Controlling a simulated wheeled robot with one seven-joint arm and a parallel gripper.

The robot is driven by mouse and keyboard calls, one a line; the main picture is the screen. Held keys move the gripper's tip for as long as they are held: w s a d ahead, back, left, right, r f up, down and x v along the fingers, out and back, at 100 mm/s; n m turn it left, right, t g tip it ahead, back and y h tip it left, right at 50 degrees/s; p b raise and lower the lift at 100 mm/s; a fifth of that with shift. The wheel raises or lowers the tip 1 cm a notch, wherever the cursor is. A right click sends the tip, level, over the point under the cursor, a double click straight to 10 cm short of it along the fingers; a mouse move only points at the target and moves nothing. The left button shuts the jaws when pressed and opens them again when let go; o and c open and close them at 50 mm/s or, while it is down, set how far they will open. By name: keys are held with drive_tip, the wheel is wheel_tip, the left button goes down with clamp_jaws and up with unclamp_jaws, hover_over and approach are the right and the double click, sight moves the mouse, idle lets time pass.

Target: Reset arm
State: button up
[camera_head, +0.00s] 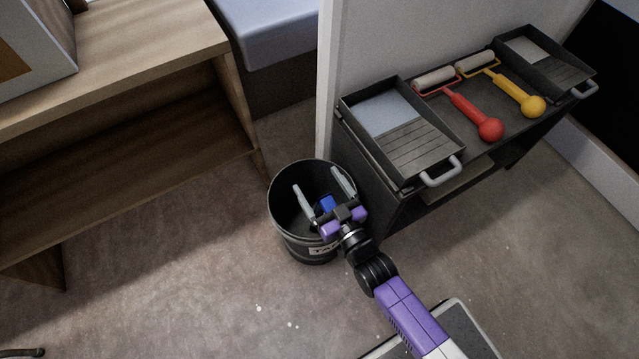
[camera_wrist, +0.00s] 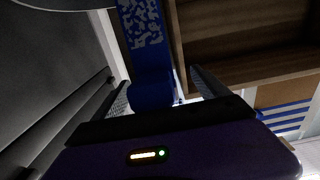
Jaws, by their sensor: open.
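My gripper (camera_head: 323,190) is open, its two pale fingers spread over the mouth of a black bucket (camera_head: 290,222). The bucket stands on the floor, with a white label that is partly hidden by my gripper. A small blue thing (camera_head: 327,204) shows between the fingers in the head view. In the wrist view a blue object (camera_wrist: 150,92) with a pale-patterned strip shows between and beyond the fingers. I cannot tell whether it touches them or how deep it lies. My arm (camera_head: 410,315) reaches out from the lower right.
A dark cart (camera_head: 385,215) stands close right of the bucket, with two paint trays (camera_head: 408,140) (camera_head: 540,60), a red-handled roller (camera_head: 475,120) and a yellow-handled roller (camera_head: 520,95) on top. A wooden bench (camera_head: 185,45) stands left. Floor (camera_head: 190,270) in front of the bench is mostly clear.

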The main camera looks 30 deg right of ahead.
idle(0.7)
drive_tip(key=shift+s+p, duration=0.85)
drive_tip(key=shift+s, duration=2.9)
drive_tip(key=shift+r, duration=0.1)
wheel_tip(320, 180, up, 5)
drive_tip(key=p, duration=0.4)
drive_tip(key=shift+p, duration=0.3)
drive_tip(key=shift+f, duration=0.2)
